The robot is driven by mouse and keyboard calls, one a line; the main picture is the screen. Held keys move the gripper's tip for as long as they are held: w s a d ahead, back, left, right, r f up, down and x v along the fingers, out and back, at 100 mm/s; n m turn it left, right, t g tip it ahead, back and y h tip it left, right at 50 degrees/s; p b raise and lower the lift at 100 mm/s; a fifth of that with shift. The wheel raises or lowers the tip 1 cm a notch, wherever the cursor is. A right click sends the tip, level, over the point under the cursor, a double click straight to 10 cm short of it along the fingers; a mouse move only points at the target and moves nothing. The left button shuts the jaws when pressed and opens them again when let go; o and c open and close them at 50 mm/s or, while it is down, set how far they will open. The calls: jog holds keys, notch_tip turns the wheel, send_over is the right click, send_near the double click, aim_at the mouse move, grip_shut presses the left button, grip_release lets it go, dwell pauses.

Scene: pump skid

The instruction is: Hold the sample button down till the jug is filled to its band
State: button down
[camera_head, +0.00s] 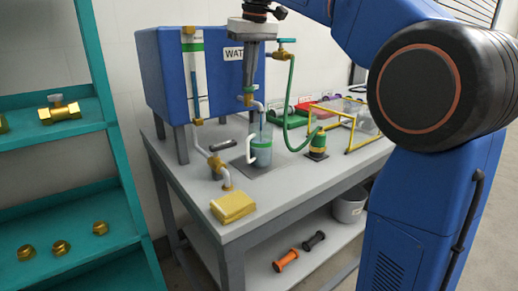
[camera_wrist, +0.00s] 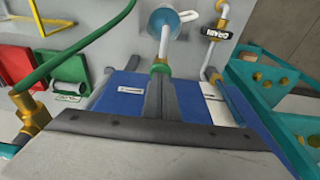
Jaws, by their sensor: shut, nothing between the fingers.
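The jug (camera_head: 262,155), clear with a white handle, stands upright on a dark square on the bench under the sample spout (camera_head: 260,105). A thin bluish stream shows between spout and jug, and bluish water is inside; the level against the band is too small to tell. In the wrist view the jug (camera_wrist: 172,20) shows from above. My gripper (camera_head: 249,84) is shut and empty, pointing down over the sample fitting with its green collar (camera_head: 248,91). In the wrist view the fingertips (camera_wrist: 158,74) meet at that green collar and hide the button.
The blue water tank (camera_head: 165,80) with a sight tube stands behind. A green hose (camera_head: 290,95) runs to a brass fitting (camera_head: 318,145) right of the jug. A teal shelf (camera_head: 70,140) stands left.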

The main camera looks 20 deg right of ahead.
dwell(0.4)
jog(key=shift+v, duration=0.8)
jog(key=shift+x, duration=0.8)
dwell(0.3)
jog(key=shift+v, duration=0.8)
jog(key=shift+w+r, duration=0.1)
jog(key=shift+w, duration=0.1)
jog(key=v, duration=0.3)
jog(key=w+v, duration=0.1)
jog(key=shift+s+a+r, duration=0.15)
jog(key=shift+a+r, duration=0.05)
jog(key=shift+r, duration=0.25)
dwell(0.3)
